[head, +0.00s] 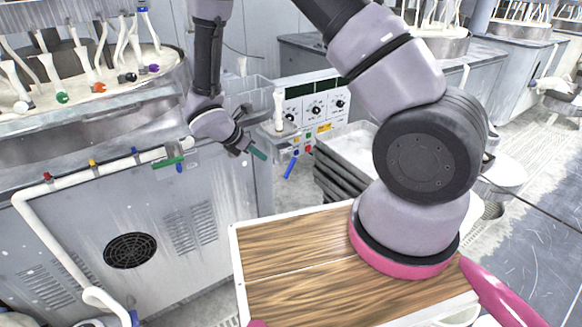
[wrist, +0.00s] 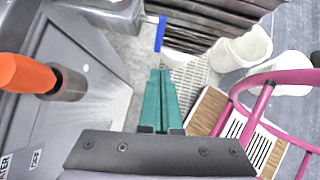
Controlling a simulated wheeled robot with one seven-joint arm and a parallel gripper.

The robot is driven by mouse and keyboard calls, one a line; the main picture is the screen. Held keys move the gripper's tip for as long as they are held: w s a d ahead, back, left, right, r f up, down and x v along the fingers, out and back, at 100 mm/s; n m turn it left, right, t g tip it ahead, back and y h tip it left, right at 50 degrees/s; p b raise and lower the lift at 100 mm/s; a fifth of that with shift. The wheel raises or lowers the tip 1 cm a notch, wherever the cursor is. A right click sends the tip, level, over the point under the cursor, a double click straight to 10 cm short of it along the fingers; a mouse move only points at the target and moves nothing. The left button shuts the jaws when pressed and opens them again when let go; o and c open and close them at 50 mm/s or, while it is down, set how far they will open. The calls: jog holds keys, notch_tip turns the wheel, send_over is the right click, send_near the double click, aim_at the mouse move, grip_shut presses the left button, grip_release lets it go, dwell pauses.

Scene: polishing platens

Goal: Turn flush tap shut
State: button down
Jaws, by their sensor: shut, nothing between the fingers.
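A blue lever handle (head: 290,167) sticks out beside the front of the grey machine, below a control box. It is the likely flush tap, though no label on it can be read. In the wrist view the blue lever (wrist: 160,33) sits on a thin stub from a grey metal body, roughly crosswise to the stub. My gripper (head: 258,154) has teal fingers, closed together and empty, a little left of the lever in the head view. In the wrist view my gripper (wrist: 160,75) points towards the lever, with a visible gap between them.
A green handle (head: 168,162) is on the white pipe (head: 100,167) at left. An orange knob (wrist: 22,72) stands close on the left in the wrist view. The control box (head: 315,108) and stacked dark trays (head: 335,180) are behind the lever. White buckets (wrist: 243,48) stand right.

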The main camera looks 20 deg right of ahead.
jog(key=f, duration=0.1)
send_near(287, 172)
jog(key=shift+n, duration=0.3)
jog(key=x, duration=0.5)
jog(key=shift+f, duration=0.45)
jog(key=shift+w+d+f, duration=0.2)
jog(key=shift+d, duration=0.2)
